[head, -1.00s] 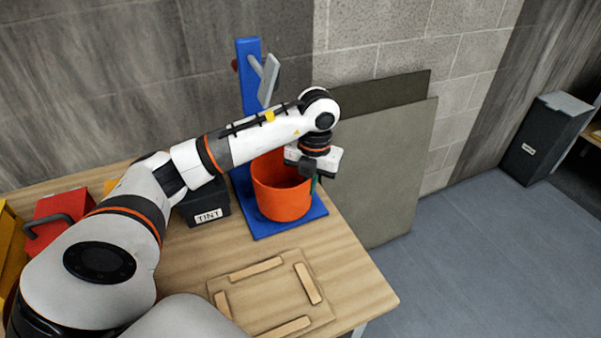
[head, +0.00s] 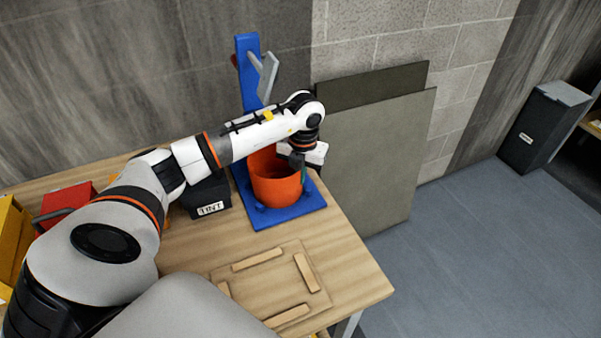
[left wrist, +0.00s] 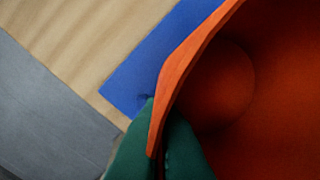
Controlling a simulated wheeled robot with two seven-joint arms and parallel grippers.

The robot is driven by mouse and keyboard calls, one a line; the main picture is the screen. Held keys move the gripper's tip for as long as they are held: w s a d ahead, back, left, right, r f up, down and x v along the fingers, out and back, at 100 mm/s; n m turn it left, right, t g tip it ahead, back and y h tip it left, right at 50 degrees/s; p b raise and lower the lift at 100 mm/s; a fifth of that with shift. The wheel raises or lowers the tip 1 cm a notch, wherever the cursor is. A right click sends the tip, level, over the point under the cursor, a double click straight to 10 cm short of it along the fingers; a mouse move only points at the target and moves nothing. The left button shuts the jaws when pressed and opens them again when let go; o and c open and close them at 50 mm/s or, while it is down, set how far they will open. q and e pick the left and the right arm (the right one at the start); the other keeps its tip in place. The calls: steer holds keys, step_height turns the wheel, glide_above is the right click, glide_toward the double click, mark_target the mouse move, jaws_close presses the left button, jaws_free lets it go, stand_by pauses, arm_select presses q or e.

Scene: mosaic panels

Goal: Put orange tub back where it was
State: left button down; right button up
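The orange tub (head: 276,185) is upright over the blue base (head: 296,211) of a stand near the table's back right corner. Blue pegs show on the base beside the tub's bottom; whether the tub touches the base I cannot tell. My left gripper (head: 304,172) is at the tub's right rim. In the left wrist view, its green fingers (left wrist: 163,150) are on either side of the tub's wall (left wrist: 172,85), one inside and one outside, shut on it. My right gripper is not in view.
A blue post (head: 246,75) with a grey lever (head: 268,76) rises behind the tub. A black labelled box (head: 208,197) stands left of it. A wooden board with strips (head: 265,285) lies in front. A red box (head: 66,200) is far left. Grey panels (head: 385,160) lean right.

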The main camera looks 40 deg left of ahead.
arm_select(q)
steer(key=c, duration=1.7)
jaws_free()
steer(key=shift+r, duration=0.6)
steer(key=r, duration=0.3)
steer(key=r+b, duration=0.1)
steer(key=r, duration=0.3)
steer(key=r+b, duration=0.1)
steer(key=r, duration=0.3)
steer(key=shift+d, duration=0.3)
